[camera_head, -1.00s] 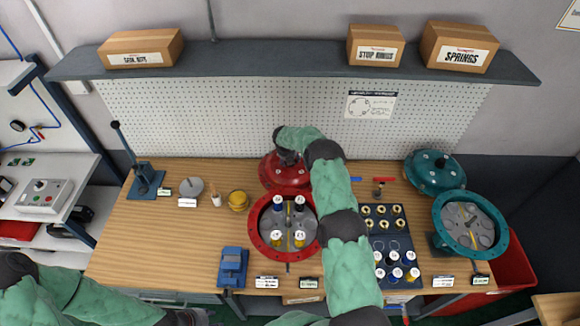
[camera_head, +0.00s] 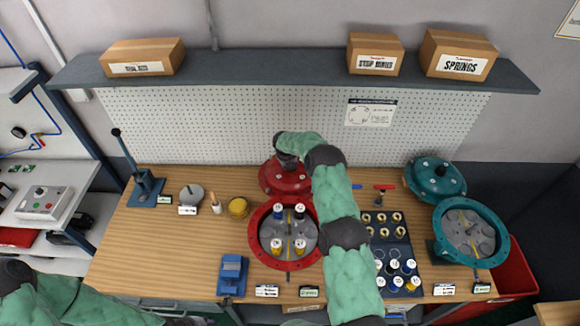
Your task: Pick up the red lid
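The red lid (camera_head: 277,181) sits at the back of the wooden table, just behind the open red housing (camera_head: 256,246). My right arm reaches across the table, and my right gripper (camera_head: 287,161) is over the lid's top middle. My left gripper (camera_head: 186,321) is low at the bottom edge, away from the lid, mostly cut off.
A teal lid (camera_head: 434,177) and teal housing (camera_head: 439,226) stand at the right. A dark tray (camera_head: 393,245) of small parts lies beside my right arm. A blue block (camera_head: 232,272) stands front left.

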